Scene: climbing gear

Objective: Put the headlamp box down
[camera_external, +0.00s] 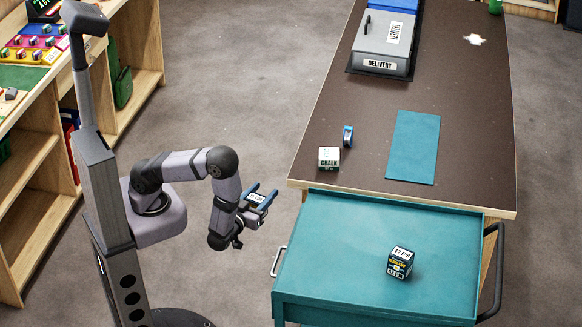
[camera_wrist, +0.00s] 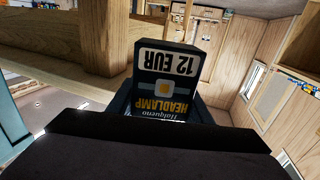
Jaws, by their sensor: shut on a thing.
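My gripper (camera_external: 264,200) is shut on the headlamp box (camera_wrist: 168,85). The box is dark with a white "12 EUR" label and yellow "HEADLAMP" lettering, upside down in the wrist view. In the external view only a small pale part of the box (camera_external: 256,198) shows between the blue fingers. My gripper holds it in the air, left of the teal cart (camera_external: 335,240) and the brown table (camera_external: 330,110).
A dark box marked "42 EUR" (camera_external: 400,262) stands on the cart, with clear surface around it. On the table are a chalk box (camera_external: 329,157), a small blue item (camera_external: 348,135), a teal mat (camera_external: 413,147) and a grey delivery case (camera_external: 384,45). Wooden shelves (camera_external: 40,200) stand at the left.

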